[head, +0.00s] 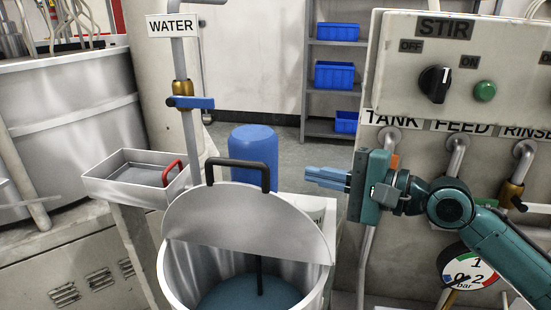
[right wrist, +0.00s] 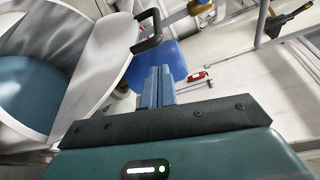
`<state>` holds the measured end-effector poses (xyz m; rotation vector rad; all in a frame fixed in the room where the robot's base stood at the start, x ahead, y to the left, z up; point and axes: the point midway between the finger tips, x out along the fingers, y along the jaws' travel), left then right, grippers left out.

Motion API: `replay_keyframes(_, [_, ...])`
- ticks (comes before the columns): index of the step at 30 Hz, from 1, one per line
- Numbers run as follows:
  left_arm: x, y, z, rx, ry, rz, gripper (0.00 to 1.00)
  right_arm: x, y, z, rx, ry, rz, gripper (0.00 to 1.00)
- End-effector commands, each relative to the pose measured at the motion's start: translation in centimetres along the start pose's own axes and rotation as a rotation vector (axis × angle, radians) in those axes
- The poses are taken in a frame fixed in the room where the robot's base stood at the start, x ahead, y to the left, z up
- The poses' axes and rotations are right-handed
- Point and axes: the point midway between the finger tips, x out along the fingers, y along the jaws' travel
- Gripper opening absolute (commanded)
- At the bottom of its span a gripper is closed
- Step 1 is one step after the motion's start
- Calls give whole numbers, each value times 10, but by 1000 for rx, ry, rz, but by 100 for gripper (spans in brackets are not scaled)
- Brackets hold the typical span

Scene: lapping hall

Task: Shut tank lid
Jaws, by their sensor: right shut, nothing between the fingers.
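The round metal tank (head: 178,272) stands at the bottom middle of the head view, with blue liquid (head: 250,293) inside and a dark rod reaching down into it. Its lid (head: 245,222) stands raised, and the front of the opening is uncovered. A black handle (head: 238,163) sits at the lid's upper edge. My right gripper (head: 308,178) is shut and empty, to the right of the handle and apart from it. In the right wrist view the shut fingers (right wrist: 158,72) point toward a blue drum, with the lid (right wrist: 107,52) and handle (right wrist: 150,30) to their left. My left gripper is not in view.
A blue drum (head: 253,148) stands behind the lid. A water pipe (head: 188,135) with a blue-handled valve (head: 190,102) rises at the left, above a metal tray (head: 108,182). The STIR control panel (head: 400,70) with pipes and a gauge (head: 466,270) stands at the right.

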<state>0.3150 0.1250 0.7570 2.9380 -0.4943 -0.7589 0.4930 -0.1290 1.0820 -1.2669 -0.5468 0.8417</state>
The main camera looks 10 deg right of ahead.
Motion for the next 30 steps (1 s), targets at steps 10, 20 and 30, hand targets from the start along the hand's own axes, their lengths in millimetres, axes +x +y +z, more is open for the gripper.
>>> replay_keyframes(10, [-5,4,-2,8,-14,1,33,51,-5,2,11,-7,-3,0])
replay_keyframes(20, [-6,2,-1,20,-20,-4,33,94,-2,1,9,-3,-1,0])
replay_keyframes(30, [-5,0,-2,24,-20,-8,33,98,-2,1,8,-3,-1,0])
